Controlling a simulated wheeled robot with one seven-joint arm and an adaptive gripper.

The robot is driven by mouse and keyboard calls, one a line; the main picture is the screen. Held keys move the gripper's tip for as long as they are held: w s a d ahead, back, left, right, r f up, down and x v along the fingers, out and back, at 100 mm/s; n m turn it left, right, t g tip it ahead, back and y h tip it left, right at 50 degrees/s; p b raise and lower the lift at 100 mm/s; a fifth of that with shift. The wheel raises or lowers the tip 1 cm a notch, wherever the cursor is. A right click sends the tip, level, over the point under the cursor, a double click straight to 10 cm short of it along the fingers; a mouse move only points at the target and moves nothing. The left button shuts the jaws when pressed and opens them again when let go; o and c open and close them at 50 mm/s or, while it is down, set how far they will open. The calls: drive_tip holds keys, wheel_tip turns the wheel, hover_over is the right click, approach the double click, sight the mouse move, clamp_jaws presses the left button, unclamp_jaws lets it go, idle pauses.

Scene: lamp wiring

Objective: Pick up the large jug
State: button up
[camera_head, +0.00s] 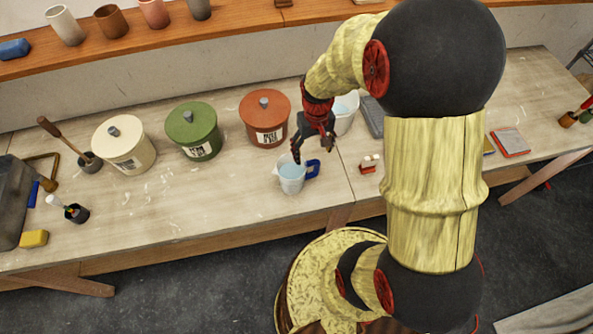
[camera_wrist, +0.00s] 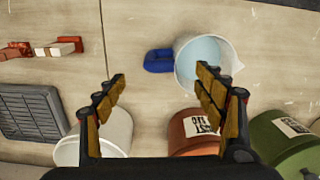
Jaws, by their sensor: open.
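A translucent white jug (camera_head: 291,178) with a blue handle (camera_head: 312,168) and pale blue inside stands upright on the bench. In the wrist view the jug (camera_wrist: 207,52) is ahead of my right finger, which overlaps its near rim, and its handle (camera_wrist: 159,61) points left. A second white vessel (camera_head: 346,112) stands farther back, partly hidden by my arm; it also shows in the wrist view (camera_wrist: 112,135) behind my left finger. I cannot tell which is the large one. My gripper (camera_head: 314,148) is open and empty above the bench; it also shows in the wrist view (camera_wrist: 161,78).
Lidded orange (camera_head: 263,120), green (camera_head: 193,132) and cream (camera_head: 122,146) tubs stand left of my gripper. A grey tray (camera_head: 372,117) lies beside the second vessel. A small red-and-white item (camera_head: 370,163) is right of the jug.

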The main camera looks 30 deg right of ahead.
sight(312, 161)
wheel_tip(312, 161, down, 7)
drive_tip(key=shift+a+f, duration=0.1)
drive_tip(key=shift+a, duration=0.05)
drive_tip(key=shift+c, duration=0.4)
clamp_jaws()
idle(0.9)
